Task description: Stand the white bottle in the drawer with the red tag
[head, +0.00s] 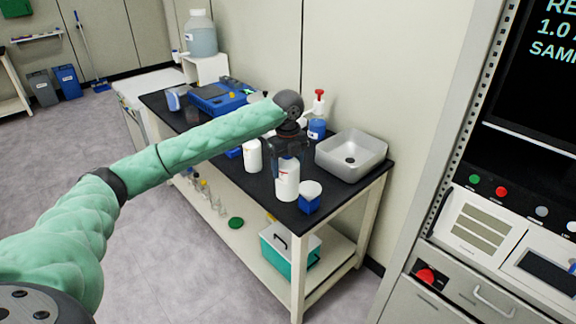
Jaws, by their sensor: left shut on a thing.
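My left gripper (288,157) comes in over the black-topped bench and is shut on the white bottle (287,182). The bottle is upright, its top hidden by the gripper. I cannot tell whether its base touches the bench top. At the lower right, the freeze dryer cabinet has a grey drawer front (458,292) with a metal handle and a red round piece (426,277) at its left. The drawer looks shut. I cannot tell whether the red piece is the tag. My right gripper is not in view.
On the bench (340,196), a blue-and-white tub (309,198) stands right of the held bottle and another white bottle (252,155) left of it. A steel basin (351,153) and a red-topped bottle (317,121) stand behind. Open floor lies before the bench.

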